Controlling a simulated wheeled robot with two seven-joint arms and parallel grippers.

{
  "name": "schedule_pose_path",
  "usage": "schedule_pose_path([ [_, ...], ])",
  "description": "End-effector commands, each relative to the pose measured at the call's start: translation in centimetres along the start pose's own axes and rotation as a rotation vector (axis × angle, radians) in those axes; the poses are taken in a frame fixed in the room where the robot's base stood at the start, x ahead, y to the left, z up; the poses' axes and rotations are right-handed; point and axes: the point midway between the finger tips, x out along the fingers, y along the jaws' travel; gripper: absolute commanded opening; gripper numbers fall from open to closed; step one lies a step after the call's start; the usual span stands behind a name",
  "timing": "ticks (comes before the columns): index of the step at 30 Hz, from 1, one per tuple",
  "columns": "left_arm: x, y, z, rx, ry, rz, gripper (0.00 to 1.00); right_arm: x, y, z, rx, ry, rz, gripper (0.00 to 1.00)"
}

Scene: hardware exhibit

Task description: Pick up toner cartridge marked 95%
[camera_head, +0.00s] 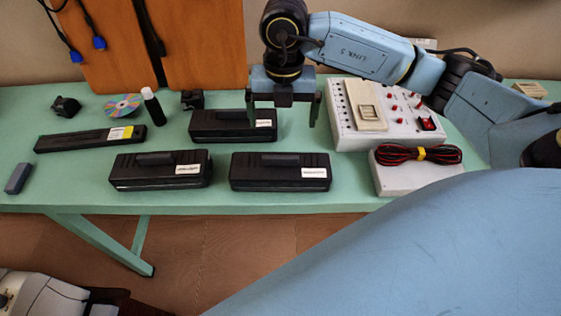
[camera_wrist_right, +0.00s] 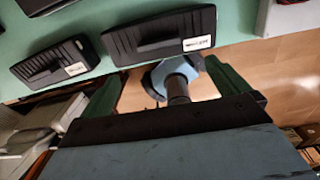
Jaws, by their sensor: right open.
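Three black toner cartridges with white labels lie on the green table: a back one (camera_head: 232,125), a front left one (camera_head: 160,172) and a front right one (camera_head: 270,172). The label print is too small to read, so I cannot tell which is marked 95%. My right gripper (camera_head: 283,110) is open and empty, pointing down above the table by the right end of the back cartridge. In the right wrist view the front right cartridge (camera_wrist_right: 150,38) and front left cartridge (camera_wrist_right: 50,66) lie beyond the open fingers. My left gripper is not in view.
A long flat black cartridge (camera_head: 75,141), a disc (camera_head: 123,106) and a bottle (camera_head: 154,107) are at the left. A switch panel (camera_head: 350,135) and a grey box with a red-black cable coil (camera_head: 418,154) stand at the right. The table's front edge is close to the front cartridges.

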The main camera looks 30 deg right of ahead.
Motion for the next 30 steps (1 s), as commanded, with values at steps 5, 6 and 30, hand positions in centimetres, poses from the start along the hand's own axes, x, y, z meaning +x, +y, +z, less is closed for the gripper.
schedule_pose_path([
  [5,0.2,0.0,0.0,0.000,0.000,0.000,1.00,3.0,-0.3,0.0,0.005,-0.001,-0.016,1.00],
  [6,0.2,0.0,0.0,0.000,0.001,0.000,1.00,3.9,-0.3,0.0,0.005,0.000,-0.014,1.00],
  [30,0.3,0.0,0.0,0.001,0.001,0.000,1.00,13.1,0.3,-0.2,0.001,-0.001,-0.009,1.00],
])
